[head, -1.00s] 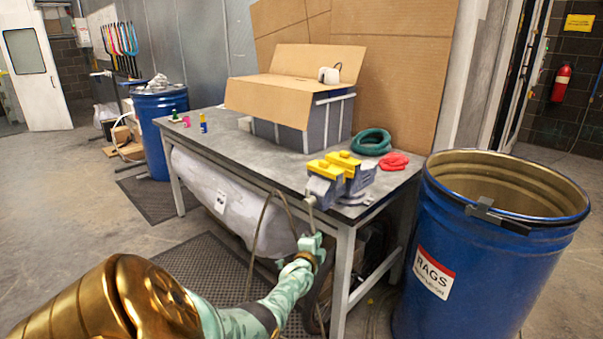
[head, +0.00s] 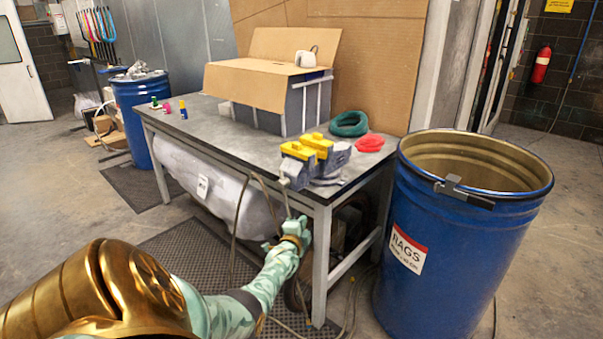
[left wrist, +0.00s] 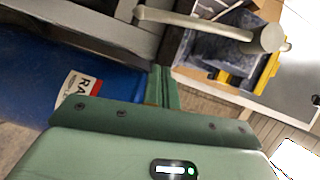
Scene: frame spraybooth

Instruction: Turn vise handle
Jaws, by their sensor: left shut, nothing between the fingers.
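The blue-grey vise (head: 318,160) with yellow jaw tops sits at the front right corner of the grey workbench (head: 220,135). Its handle (head: 287,200), a thin grey bar, hangs down steeply from the vise front. In the left wrist view the handle (left wrist: 195,24) is a pale bar across the top, joined to a round hub, with the vise (left wrist: 228,55) behind. My left gripper (head: 297,224) is by the handle's lower end. In the wrist view its green fingers (left wrist: 162,80) are shut and empty, and the handle lies beyond their tips. My right gripper is not in view.
A blue rags drum (head: 460,240) stands close to the right of the bench. A bench leg (head: 320,265) is just right of my left gripper. A cardboard box (head: 270,90), green coil (head: 348,123) and red item (head: 370,143) lie on the bench. Hoses hang beneath it.

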